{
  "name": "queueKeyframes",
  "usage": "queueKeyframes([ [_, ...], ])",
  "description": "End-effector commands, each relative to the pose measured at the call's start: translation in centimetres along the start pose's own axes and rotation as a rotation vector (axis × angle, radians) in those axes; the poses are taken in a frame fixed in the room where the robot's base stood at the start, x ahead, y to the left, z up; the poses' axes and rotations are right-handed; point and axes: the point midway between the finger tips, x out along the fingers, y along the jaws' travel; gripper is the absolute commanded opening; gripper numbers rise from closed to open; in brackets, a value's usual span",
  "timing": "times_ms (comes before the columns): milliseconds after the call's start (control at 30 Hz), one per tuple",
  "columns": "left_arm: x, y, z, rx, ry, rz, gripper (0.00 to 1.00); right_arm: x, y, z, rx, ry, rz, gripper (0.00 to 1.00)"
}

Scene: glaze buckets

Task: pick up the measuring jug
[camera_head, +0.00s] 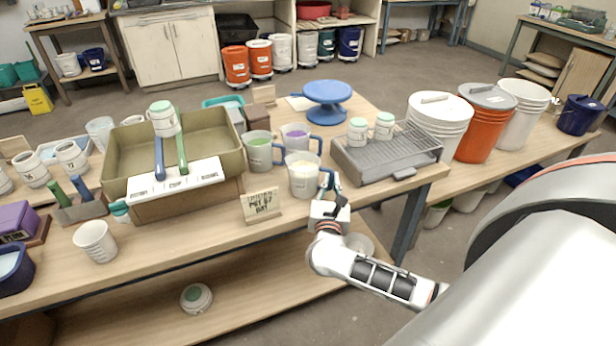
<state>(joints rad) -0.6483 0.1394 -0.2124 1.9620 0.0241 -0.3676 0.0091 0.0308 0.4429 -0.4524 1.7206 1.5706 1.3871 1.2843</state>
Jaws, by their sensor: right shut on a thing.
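A clear measuring jug (303,175) with cream-coloured contents and a blue handle is upright at the front of the wooden table, right of the clay-lot sign (261,204). My right gripper (331,184) reaches up from the front and is shut on the jug's handle side; the fingers are small and partly hide the handle. I cannot tell whether the jug's base touches the table. Two similar jugs stand behind it, one with green contents (259,152) and one with purple contents (297,137). My left gripper is not in view.
A wire-topped grey tray (372,166) with two small jars stands close on the right. A large olive basin (118,160) with a labelled white board is on the left. A blue turntable (327,92) is behind. Large buckets (484,130) stand at the right.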

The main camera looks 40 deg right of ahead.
Motion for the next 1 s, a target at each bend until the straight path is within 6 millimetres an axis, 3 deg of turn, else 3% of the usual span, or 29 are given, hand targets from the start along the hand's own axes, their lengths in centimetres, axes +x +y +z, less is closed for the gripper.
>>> queueKeyframes([
  [467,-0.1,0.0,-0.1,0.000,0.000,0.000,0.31,0.1,0.1,1.0,0.004,-0.003,0.000,0.00],
  [1000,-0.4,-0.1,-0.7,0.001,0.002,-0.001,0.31,0.0,0.5,5.9,0.005,-0.005,0.000,0.00],
])
